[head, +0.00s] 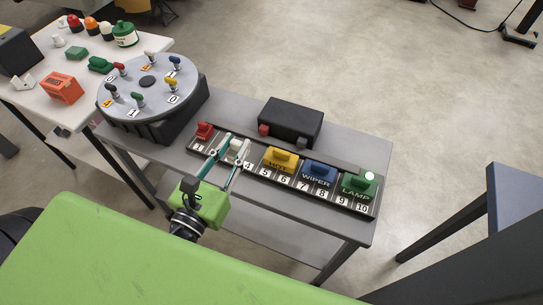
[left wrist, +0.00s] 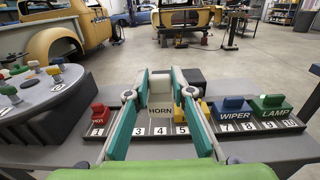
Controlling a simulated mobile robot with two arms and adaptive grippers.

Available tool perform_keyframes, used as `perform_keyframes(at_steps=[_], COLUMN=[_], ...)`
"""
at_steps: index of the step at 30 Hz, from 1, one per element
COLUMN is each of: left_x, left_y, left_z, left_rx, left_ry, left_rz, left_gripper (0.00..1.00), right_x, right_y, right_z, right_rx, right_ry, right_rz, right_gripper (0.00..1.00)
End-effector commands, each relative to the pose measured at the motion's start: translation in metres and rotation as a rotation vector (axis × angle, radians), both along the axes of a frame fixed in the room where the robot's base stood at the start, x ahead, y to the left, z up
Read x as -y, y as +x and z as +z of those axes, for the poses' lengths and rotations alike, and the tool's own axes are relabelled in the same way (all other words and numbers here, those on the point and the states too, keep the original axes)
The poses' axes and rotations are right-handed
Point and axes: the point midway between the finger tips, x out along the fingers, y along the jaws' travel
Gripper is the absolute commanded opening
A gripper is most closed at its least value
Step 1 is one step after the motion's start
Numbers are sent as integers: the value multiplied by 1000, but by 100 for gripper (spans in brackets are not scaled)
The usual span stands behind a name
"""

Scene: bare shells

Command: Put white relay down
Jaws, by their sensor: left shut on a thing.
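A white relay (left wrist: 161,105) marked HORN sits between the fingers of my left gripper (left wrist: 161,93), which is shut on it. In the head view my left gripper (head: 228,156) comes in over the numbered strip (head: 265,176), and the white relay (head: 238,147) shows between the fingertips near slots 3 and 4. I cannot tell whether the relay touches the strip. A red relay (head: 204,131) is at slot 1. A yellow relay (head: 281,159), a blue relay (head: 319,172) and a green relay (head: 359,184) stand in the strip to the right. My right gripper is not in view.
A black box (head: 290,120) with red and grey terminals stands behind the strip. A round grey turntable (head: 148,82) with small coloured pegs is at the left. A white table (head: 35,92) with several coloured parts stands farther left. Bare grey tabletop (head: 345,149) lies right of the box.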

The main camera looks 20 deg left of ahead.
Motion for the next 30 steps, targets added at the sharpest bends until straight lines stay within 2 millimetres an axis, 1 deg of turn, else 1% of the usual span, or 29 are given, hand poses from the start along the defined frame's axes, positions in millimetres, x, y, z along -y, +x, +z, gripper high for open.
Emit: perform_keyframes(at_steps=[1,3,6,9,11,14,18,23,25,27,30], left_x=[12,25,38,45,46,42,29,14,10,5,1], left_y=[-6,-12,-20,-24,-22,-10,20,57,68,77,88], left_z=[-3,-1,2,4,5,3,-10,-30,-52,-65,-77], left_rx=[-1,1,0,-3,-2,-1,0,0,-3,-3,-2], left_ry=[-6,-5,-6,-5,-4,-2,-2,-1,0,0,-2], left_rz=[8,24,45,60,65,70,70,68,65,66,66], left_gripper=[0,0,0,0,0,0,0,0,0,0,0], right_x=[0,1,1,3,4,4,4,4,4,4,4], right_y=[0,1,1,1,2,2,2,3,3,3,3], right_z=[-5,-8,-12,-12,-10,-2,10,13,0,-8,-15], right_rx=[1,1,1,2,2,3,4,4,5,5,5], right_ry=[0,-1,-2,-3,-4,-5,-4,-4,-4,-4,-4], right_rz=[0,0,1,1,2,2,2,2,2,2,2], right_gripper=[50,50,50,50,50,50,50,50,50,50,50])
